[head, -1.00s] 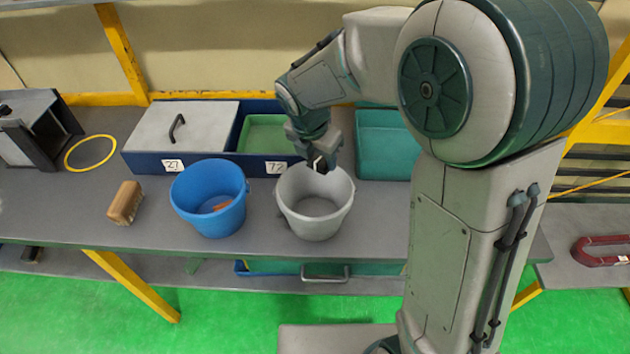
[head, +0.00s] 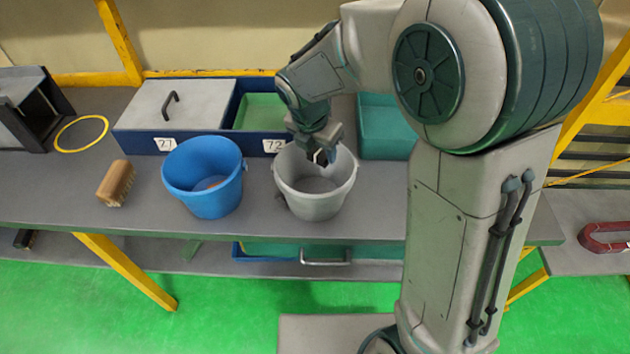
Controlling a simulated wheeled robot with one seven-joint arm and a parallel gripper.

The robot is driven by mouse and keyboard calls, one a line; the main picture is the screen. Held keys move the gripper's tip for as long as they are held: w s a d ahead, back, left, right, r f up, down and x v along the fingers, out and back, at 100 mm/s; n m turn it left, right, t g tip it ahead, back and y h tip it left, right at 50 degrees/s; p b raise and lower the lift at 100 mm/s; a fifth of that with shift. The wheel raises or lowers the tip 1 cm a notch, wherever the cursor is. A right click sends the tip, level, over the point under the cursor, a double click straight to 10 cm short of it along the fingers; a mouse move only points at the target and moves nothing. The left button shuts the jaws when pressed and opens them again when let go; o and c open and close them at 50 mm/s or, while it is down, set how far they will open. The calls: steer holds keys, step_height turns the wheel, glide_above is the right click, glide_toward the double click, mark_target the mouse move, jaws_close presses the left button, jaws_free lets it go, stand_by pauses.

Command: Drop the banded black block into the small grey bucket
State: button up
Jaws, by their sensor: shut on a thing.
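The small grey bucket (head: 315,204) stands on the grey bench, right of a blue bucket. My gripper (head: 322,158) points down at the far rim of the grey bucket, over its opening. It is shut on a small dark thing with a pale part, most likely the banded black block (head: 320,157). The fingers hide much of the block, and its bands are not clear. The visible floor inside the grey bucket looks empty.
The blue bucket (head: 205,180) holds something brownish. A wooden brush (head: 116,183) lies left of it. Behind stand a blue box (head: 200,145) with a grey lid and green compartment, and a teal tray (head: 385,130). A yellow ring (head: 82,133) lies at the left.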

steer(key=o, duration=1.1)
steer(key=shift+c, duration=0.2)
steer(key=v, duration=1.3)
steer(key=shift+r, duration=0.4)
steer(key=shift+s, duration=0.1)
steer(key=s+d+f+m+y, duration=0.1)
steer(key=s+d+f+m, duration=0.2)
steer(key=s+d+m, duration=0.5)
steer(key=s+d+f+m, duration=0.3)
steer(key=s+d+m, duration=0.5)
steer(key=m, duration=1.3)
steer(key=shift+t+y, duration=0.3)
steer(key=shift+y, duration=0.1)
